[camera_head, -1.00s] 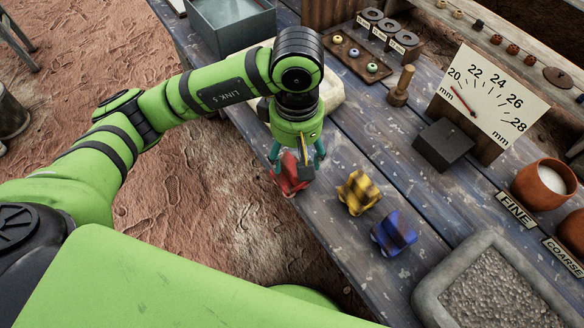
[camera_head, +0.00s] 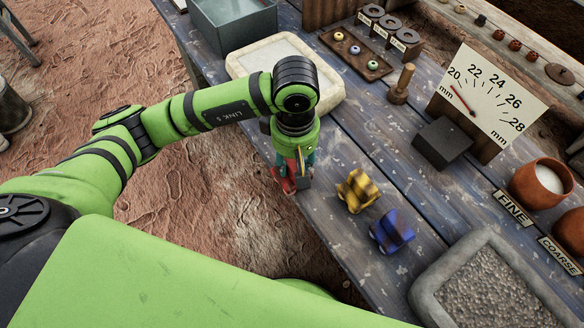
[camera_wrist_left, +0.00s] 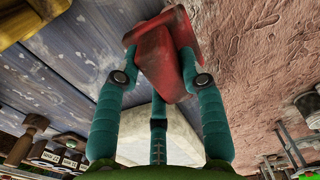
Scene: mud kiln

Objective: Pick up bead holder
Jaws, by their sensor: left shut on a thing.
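The bead holder appears to be the red block-like piece (camera_head: 284,180) at the table's near-left edge. In the head view it is mostly hidden by my left gripper (camera_head: 293,174), which points down over it. In the left wrist view my left gripper (camera_wrist_left: 160,62) has its teal fingers closed on both sides of the red piece (camera_wrist_left: 154,48). Whether the piece still touches the table is hard to tell. A yellow piece (camera_head: 357,191) and a blue piece (camera_head: 392,232) of similar shape stand to its right. My right gripper is not in view.
A pale stone tray (camera_head: 238,66) lies behind the gripper. A wooden bead tray (camera_head: 374,67), a wooden peg (camera_head: 402,82), a dark block (camera_head: 441,143) and a dial board (camera_head: 502,90) stand farther back. A gravel basin (camera_head: 423,297) is at lower right. Bare planks lie between.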

